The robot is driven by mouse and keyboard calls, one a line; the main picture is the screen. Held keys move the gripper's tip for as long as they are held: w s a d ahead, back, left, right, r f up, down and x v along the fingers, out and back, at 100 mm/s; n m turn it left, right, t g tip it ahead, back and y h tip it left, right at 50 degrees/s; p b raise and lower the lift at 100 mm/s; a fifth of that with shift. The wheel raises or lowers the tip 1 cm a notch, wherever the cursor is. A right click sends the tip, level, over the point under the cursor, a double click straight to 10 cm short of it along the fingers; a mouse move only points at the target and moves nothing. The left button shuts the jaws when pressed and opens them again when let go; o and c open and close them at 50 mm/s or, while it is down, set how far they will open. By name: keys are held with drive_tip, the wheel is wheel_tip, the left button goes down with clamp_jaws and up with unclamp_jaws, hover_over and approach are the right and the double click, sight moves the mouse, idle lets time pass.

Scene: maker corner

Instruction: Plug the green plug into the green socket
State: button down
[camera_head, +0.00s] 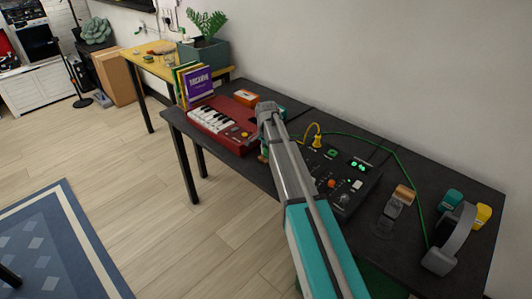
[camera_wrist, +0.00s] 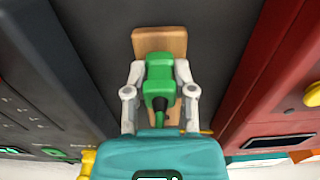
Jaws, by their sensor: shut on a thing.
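The green plug (camera_wrist: 158,72) is between the two pale fingers of my gripper (camera_wrist: 160,90) in the wrist view, and the gripper is shut on it. A tan wooden block (camera_wrist: 160,38) lies directly beneath the plug; I cannot tell whether they touch. In the head view my arm hides most of the gripper and the plug. The green socket (camera_head: 333,153) is on top of the black control box, right of my arm. It also shows at the lower left of the wrist view (camera_wrist: 55,152), apart from the plug. A green cable (camera_head: 392,152) runs along the table.
The black control box (camera_head: 350,183) has knobs and buttons, and a yellow plug (camera_head: 316,141) stands on it. A red keyboard (camera_head: 229,122) is left of my arm. Headphones (camera_head: 452,236) and a wooden-topped stand (camera_head: 404,194) are at the right of the dark table (camera_head: 470,180).

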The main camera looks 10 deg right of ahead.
drive_tip(key=shift+r, duration=0.1)
idle(0.3)
wheel_tip(320, 180, up, 3)
drive_tip(key=p, duration=0.3)
drive_tip(key=s+d+r+p, duration=0.1)
drive_tip(key=s+r+p, duration=0.8)
drive_tip(key=s, duration=0.5)
drive_tip(key=shift+d+r+p, duration=0.15)
drive_tip(key=shift+r+p, duration=0.25)
drive_tip(key=shift+p, duration=0.1)
